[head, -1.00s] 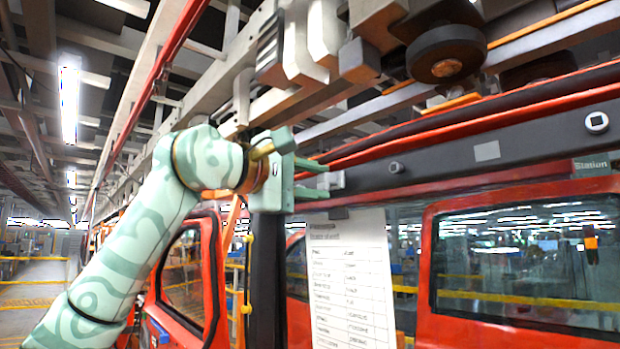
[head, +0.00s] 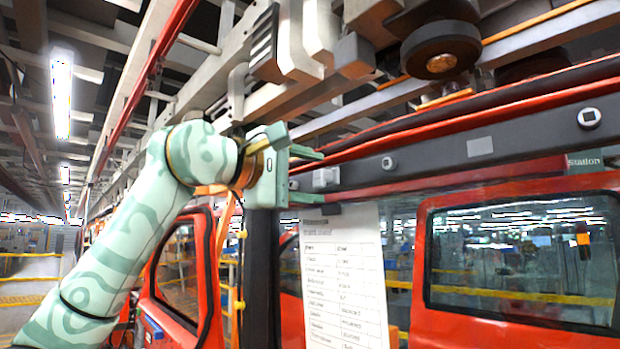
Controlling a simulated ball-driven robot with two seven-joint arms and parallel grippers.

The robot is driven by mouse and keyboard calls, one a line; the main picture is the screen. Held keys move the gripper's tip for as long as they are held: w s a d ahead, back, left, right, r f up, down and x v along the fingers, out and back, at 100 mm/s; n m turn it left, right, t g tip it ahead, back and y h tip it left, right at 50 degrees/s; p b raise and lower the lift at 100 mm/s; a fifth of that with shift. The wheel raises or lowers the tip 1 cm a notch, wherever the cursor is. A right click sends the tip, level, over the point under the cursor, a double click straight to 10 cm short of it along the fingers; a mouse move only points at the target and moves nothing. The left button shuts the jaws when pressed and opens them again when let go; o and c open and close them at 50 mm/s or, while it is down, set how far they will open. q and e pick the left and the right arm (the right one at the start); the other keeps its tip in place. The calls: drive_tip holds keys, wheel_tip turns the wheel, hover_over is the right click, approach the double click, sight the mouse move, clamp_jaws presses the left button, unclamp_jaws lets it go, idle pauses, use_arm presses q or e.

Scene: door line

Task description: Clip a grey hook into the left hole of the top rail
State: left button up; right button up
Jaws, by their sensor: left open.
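The top rail (head: 440,158) is a dark bar running across the right half of the head view. A small grey block, which looks like the grey hook (head: 325,177), sits against the rail's left end. The left hole is not visible there; the block may cover it, and I cannot tell how deep it sits. My left gripper (head: 307,175) is open, one finger above and one below the block's level, with gaps to both. My right gripper is not in view.
Light fittings on the rail show at the middle (head: 388,163) and right (head: 589,118). A printed sheet (head: 342,275) hangs below the rail's left part. A dark post (head: 262,280) stands below my gripper. Red doors (head: 440,320) are behind. Overhead beams and a dark roller (head: 440,48) are close above.

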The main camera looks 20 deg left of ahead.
use_arm(q)
drive_tip(key=b+v, duration=0.7)
drive_tip(key=v, duration=2.4)
drive_tip(key=shift+s, duration=0.2)
drive_tip(key=shift+a+f, duration=0.1)
